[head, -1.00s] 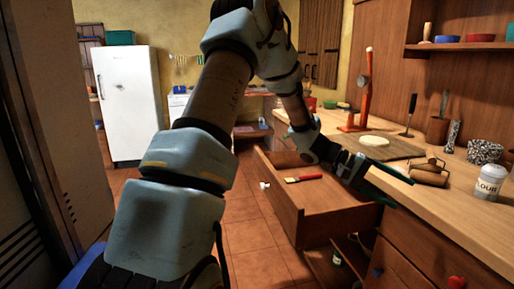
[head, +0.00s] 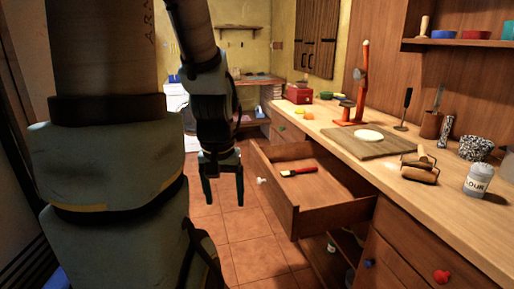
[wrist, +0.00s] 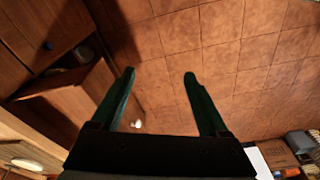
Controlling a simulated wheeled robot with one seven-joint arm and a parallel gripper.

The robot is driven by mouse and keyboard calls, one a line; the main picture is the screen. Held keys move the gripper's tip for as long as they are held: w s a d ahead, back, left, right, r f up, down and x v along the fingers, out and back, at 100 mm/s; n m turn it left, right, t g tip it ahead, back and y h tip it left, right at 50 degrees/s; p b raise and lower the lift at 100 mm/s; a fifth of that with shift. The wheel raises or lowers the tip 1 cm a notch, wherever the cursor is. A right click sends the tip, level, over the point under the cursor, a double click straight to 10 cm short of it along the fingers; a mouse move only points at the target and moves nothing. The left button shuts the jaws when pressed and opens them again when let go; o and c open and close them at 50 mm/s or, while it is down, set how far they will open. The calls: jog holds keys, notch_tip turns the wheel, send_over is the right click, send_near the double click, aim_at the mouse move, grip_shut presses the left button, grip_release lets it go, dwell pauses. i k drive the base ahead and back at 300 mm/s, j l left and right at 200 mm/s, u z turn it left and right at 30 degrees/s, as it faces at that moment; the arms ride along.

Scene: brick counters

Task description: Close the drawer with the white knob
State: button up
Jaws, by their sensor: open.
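The pulled-out wooden drawer (head: 350,218) stands open from the counter in the head view. Its white knob (head: 261,181) is on the front face, which looks left. A red-handled brush (head: 299,171) lies inside. My gripper (head: 223,200) points down over the floor, left of the drawer front and apart from it. Its dark green fingers are spread and empty. In the wrist view my gripper (wrist: 158,73) shows tiled floor between its fingers, and a small white spot, probably the knob (wrist: 137,124), near the left finger's base.
Above the drawer, the counter (head: 335,122) holds a board (head: 378,146) with a pale round piece, a wooden roller (head: 420,166) and a flour jar (head: 478,181). Below is an open compartment (head: 330,255). A red knob (head: 441,277) and a blue knob (head: 369,263) mark neighbouring fronts. Tiled floor (head: 245,230) is clear.

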aim_at(335, 196)
jog(key=i+u, duration=0.25)
jog(key=u, duration=0.15)
jog(key=i+u, duration=0.2)
jog(key=u, duration=0.2)
jog(key=i+l+u, duration=0.15)
jog(key=u, duration=0.25)
jog(key=i, duration=0.1)
